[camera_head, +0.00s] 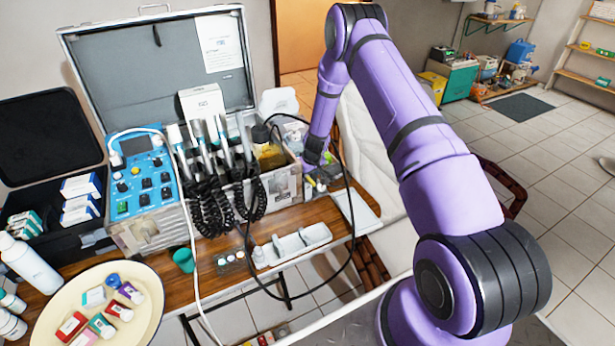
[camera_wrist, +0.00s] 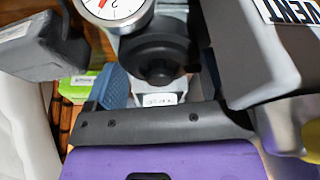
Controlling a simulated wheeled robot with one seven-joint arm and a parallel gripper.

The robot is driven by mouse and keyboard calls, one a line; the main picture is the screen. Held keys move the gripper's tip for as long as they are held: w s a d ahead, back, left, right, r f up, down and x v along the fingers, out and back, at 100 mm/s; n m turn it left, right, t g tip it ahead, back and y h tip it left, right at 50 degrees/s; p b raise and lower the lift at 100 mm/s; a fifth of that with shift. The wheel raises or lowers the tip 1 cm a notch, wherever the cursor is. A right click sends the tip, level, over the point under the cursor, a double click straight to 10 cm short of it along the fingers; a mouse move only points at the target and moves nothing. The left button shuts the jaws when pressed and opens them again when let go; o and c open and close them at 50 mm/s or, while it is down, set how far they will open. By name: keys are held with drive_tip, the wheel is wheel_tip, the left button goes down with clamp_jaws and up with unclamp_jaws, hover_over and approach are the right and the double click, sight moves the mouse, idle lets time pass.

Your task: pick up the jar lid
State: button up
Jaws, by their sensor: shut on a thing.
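My gripper (camera_head: 316,160) is down at the right end of the open case, among small items at the table's back edge. In the wrist view, its purple body and dark bar fill the bottom. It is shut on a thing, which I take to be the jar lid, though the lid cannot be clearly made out. A round black piece (camera_wrist: 155,55) sits straight ahead of the gripper, under a white dial gauge (camera_wrist: 112,8). I cannot tell whether this piece is the lid or part of the equipment. The jar cannot be picked out.
The case (camera_head: 148,238) stands close to the left of my gripper, with coiled black cords and a looping hose (camera_head: 352,225) nearby. A dark grey box (camera_wrist: 240,50) is close on the right in the wrist view. A white tray (camera_head: 290,243) lies in front.

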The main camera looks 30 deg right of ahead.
wheel_tip(320, 180, up, 18)
idle(0.7)
idle(0.4)
